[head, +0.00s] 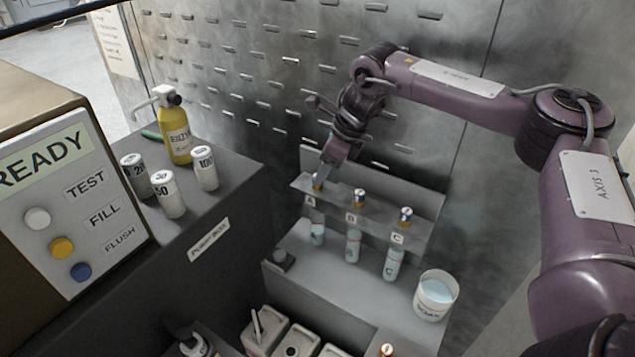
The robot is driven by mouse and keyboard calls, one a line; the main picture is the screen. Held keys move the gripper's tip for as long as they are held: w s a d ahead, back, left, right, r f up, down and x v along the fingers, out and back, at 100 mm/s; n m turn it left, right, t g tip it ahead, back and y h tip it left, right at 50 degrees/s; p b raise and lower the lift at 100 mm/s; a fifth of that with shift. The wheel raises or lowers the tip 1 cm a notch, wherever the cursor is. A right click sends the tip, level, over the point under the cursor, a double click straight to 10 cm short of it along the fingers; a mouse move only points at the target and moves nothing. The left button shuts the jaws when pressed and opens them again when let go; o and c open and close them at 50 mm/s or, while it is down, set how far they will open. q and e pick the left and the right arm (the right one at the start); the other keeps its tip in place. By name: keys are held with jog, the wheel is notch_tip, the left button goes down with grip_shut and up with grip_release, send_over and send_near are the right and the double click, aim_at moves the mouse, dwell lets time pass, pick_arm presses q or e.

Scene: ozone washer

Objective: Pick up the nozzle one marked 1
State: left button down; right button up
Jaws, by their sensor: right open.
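My right gripper (324,177) is open at the rack, its fingertips pointing down at the cap of vial A (318,232). Whether the fingers touch the cap I cannot tell. A small pale piece with an orange-brown top (386,350) shows at the bottom edge, partly cut off, well below the gripper. It may be a nozzle, but I cannot read a 1 on it. My left gripper is not in view.
The grey rack (420,237) also holds vial B (353,245) and vial C (393,262). A white cup (435,296) stands at its right. White tanks (296,340) sit below. White cylinders (167,195) and a yellow bottle (178,135) stand on the left cabinet.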

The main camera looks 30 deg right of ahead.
jog(key=x, duration=0.3)
jog(key=shift+w+f, duration=0.15)
jog(key=shift+w, duration=0.05)
jog(key=shift+s, duration=0.1)
jog(key=shift+c, duration=0.2)
jog(key=c, duration=1)
grip_shut()
